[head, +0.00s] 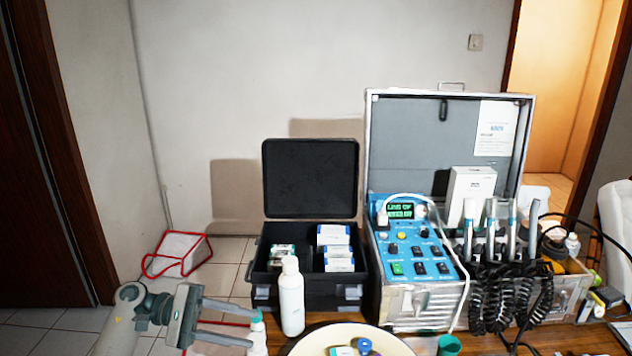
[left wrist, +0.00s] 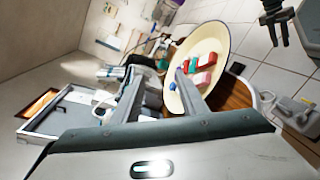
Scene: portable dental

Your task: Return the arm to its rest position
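My left gripper (head: 254,328) is at the lower left of the head view, its two grey fingers apart and nothing between them. It is beside the white bottle (head: 291,298) and near a smaller white bottle (head: 257,336) with a green cap. In the left wrist view the open fingers (left wrist: 160,75) point towards the table, with the round cream tray (left wrist: 222,40) by the right finger. A dark two-pronged shape at the top right of that view looks like my right gripper (left wrist: 277,30), prongs apart and empty. My right arm does not show in the head view.
An open black case (head: 310,180) with small boxes and an open dental unit (head: 412,255) with coiled hoses stand on the wooden table. The cream tray (head: 395,347) holds small items. A red-edged white bag (head: 180,252) is on the floor at left.

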